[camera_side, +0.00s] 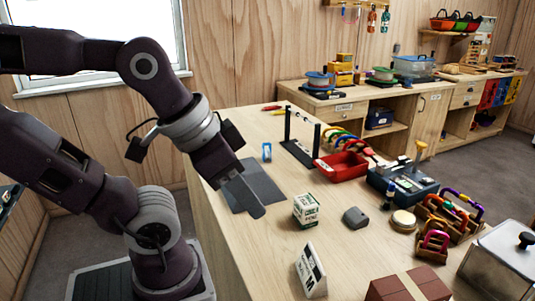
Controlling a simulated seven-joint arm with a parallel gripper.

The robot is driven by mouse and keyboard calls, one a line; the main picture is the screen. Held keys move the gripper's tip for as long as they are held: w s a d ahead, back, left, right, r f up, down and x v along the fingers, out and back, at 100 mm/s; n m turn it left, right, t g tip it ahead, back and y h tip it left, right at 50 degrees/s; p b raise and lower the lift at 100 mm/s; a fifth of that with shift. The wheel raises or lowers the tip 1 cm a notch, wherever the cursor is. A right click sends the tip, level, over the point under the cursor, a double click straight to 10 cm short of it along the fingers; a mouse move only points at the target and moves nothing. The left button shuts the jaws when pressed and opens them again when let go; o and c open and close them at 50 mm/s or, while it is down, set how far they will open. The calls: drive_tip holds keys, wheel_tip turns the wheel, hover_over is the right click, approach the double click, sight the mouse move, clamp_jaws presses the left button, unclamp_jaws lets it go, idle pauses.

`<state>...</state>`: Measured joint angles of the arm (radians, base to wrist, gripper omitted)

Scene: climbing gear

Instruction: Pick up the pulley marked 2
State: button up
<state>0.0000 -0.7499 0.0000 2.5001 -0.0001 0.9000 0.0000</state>
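I cannot make out a pulley marked 2; no number 2 is readable at this size. A small blue and white upright item (267,152) stands at the back edge of the grey mat, too small to identify. My gripper (252,203) points down and to the right over the dark grey mat (262,180) at the table's left side. Only one flat grey finger face shows, so its opening is hidden. I see nothing held in it.
A black rack (300,140), red tray (342,166) and teal case (402,187) stand toward the back. A green-white box (306,210), grey lump (355,217), sign (311,271), brown box (410,287), colored carabiners (433,243) and metal box (500,265) are nearer. The table's front left is bare.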

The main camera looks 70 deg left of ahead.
drive_tip(key=shift+o, duration=0.4)
drive_tip(key=o, duration=0.3)
drive_tip(key=w+a+r+n+g+y, duration=0.15)
drive_tip(key=w+a+n, duration=0.75)
drive_tip(key=w+a, duration=1.1)
drive_tip(key=n+g+y, duration=0.3)
drive_tip(key=n, duration=0.4)
approach(266, 150)
drive_tip(key=a+f, duration=0.1)
drive_tip(key=w+a+f, duration=0.1)
drive_tip(key=f, duration=0.1)
drive_tip(key=a+f, duration=0.1)
drive_tip(key=shift+w+a+f, duration=0.2)
drive_tip(key=shift+w, duration=0.05)
drive_tip(key=x, duration=0.7)
drive_tip(key=shift+a, duration=0.2)
